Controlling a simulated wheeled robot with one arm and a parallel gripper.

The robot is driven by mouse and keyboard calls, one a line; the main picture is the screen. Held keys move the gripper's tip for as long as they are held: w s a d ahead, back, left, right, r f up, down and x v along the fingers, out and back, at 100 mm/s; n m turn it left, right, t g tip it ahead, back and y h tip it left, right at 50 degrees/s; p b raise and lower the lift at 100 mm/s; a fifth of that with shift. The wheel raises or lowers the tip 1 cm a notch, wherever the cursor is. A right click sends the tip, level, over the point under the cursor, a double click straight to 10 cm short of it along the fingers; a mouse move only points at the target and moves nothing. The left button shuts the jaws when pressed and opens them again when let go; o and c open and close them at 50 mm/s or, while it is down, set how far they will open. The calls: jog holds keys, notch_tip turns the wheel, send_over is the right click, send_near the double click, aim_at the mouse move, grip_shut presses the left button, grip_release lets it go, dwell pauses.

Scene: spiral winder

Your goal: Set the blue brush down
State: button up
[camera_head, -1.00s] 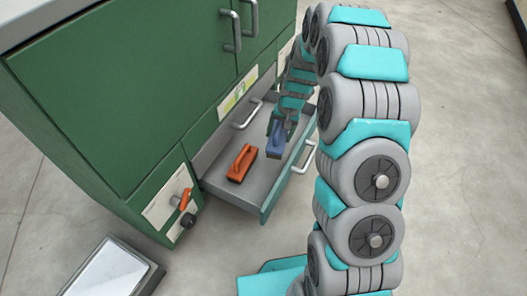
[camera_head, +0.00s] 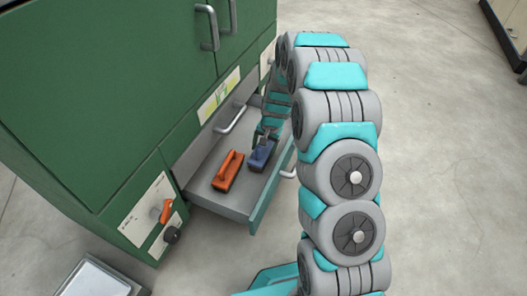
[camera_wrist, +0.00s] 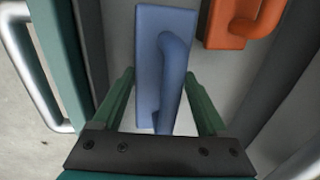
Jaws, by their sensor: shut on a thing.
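The blue brush (camera_head: 261,155), a flat block with an arched handle, is in the open drawer (camera_head: 258,209), just right of an orange brush (camera_head: 228,170). My gripper (camera_wrist: 163,92) is shut on the blue brush, with a green finger on each side of it in the wrist view (camera_wrist: 147,62). In the head view the brush is at or close to the drawer floor; I cannot tell if it touches. The orange brush also shows at the top right of the wrist view (camera_wrist: 237,30).
The green cabinet (camera_head: 85,110) rises behind and left of the drawer. An orange knob (camera_head: 165,211) and a dark knob (camera_head: 171,234) are on its front, left of the drawer. A grey tray (camera_head: 98,277) is on the floor at lower left. The drawer's front stretch is bare.

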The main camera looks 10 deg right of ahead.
aim_at(270, 151)
jog(key=shift+f, duration=0.65)
jog(key=shift+f, duration=0.1)
jog(key=o, duration=1.4)
jog(key=shift+c, duration=0.2)
notch_tip(270, 151, up, 12)
jog(key=s+d+p, duration=0.1)
jog(key=d+p, duration=0.1)
jog(key=s+a+r+n+g, duration=0.1)
jog(key=s+a+r+n, duration=0.1)
jog(key=s+r, duration=0.5)
jog(key=s+a+r+n, duration=0.1)
jog(key=s+r, duration=0.4)
jog(key=s, duration=0.5)
jog(key=s+r+n+g+h, duration=0.1)
jog(key=s+r+n, duration=0.1)
jog(key=s, duration=1)
jog(key=s+r+n+g, duration=0.1)
jog(key=s+r+n, duration=0.1)
jog(key=s, duration=1)
jog(key=shift+s+d+r+h, duration=0.3)
jog(key=shift+d+r+h, duration=0.1)
jog(key=shift+r, duration=0.15)
